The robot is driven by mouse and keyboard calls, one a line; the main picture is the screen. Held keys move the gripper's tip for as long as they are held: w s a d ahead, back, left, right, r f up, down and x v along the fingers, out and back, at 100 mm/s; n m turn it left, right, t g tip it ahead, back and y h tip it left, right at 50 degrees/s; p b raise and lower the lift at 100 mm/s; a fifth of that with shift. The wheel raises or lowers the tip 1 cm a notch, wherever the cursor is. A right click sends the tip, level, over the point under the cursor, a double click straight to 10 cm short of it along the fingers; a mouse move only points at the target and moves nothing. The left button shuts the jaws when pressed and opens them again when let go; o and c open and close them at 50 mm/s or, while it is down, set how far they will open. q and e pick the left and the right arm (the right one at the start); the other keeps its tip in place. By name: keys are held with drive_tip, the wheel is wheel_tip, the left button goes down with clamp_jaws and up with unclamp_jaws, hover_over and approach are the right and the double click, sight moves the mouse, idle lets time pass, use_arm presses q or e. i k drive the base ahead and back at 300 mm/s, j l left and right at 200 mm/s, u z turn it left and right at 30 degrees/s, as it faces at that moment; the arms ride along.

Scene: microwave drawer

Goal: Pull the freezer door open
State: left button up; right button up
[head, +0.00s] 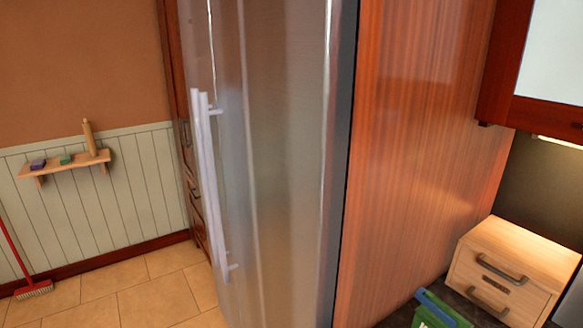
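A tall stainless steel fridge-freezer door (285,170) fills the middle of the head view. A long vertical bar handle (208,185) stands off its left side, with mounts near its top and bottom. The door looks shut against the cabinet, though its far edge is hard to make out. Its lower end runs out of the picture. Neither of my grippers shows in the head view, and nothing is seen touching the handle.
A wood side panel (415,130) borders the door on the right. A wooden drawer box (515,265) and a green item (440,310) sit at lower right. A wall shelf (65,165) and red broom (33,288) are at left. Tiled floor (150,290) is clear left of the door.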

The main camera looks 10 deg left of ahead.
sight(194, 21)
drive_tip(key=i+j+u, duration=0.1)
drive_tip(key=j, duration=0.3)
drive_tip(key=i+j, duration=0.2)
drive_tip(key=j, duration=0.2)
drive_tip(key=i+j+u, duration=0.15)
drive_tip(key=j, duration=0.25)
drive_tip(key=i+j+u, duration=0.1)
drive_tip(key=j, duration=0.3)
drive_tip(key=i, duration=0.05)
